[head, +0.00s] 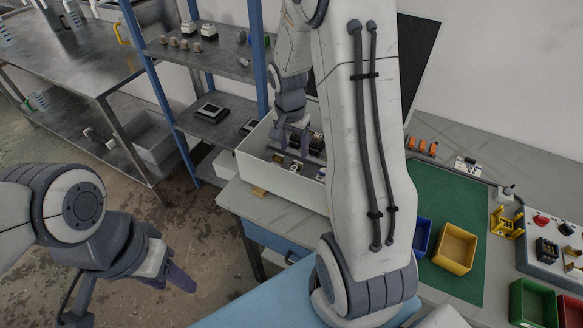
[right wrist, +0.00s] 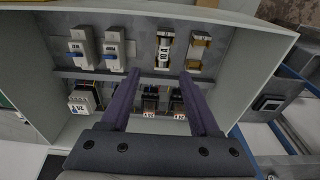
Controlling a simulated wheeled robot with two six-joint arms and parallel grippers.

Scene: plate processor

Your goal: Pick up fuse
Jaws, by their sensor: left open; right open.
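The fuse (right wrist: 163,49), a white cylinder-like body with a dark label, sits in the back row of a light grey open box (right wrist: 52,22) in the right wrist view. My right gripper (right wrist: 160,73) is open, its two dark purple fingers apart and pointing toward the fuse, with nothing between them. My left gripper (head: 174,281) is open and empty over the floor at the lower left.
Beside the fuse is a holder (right wrist: 199,52) with copper-coloured contacts. Two white breakers (right wrist: 82,47) and (right wrist: 114,48) stand left of it, and contactors (right wrist: 150,102) line the nearer row. A yellow bin (head: 455,248) stands on a green mat (head: 440,190).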

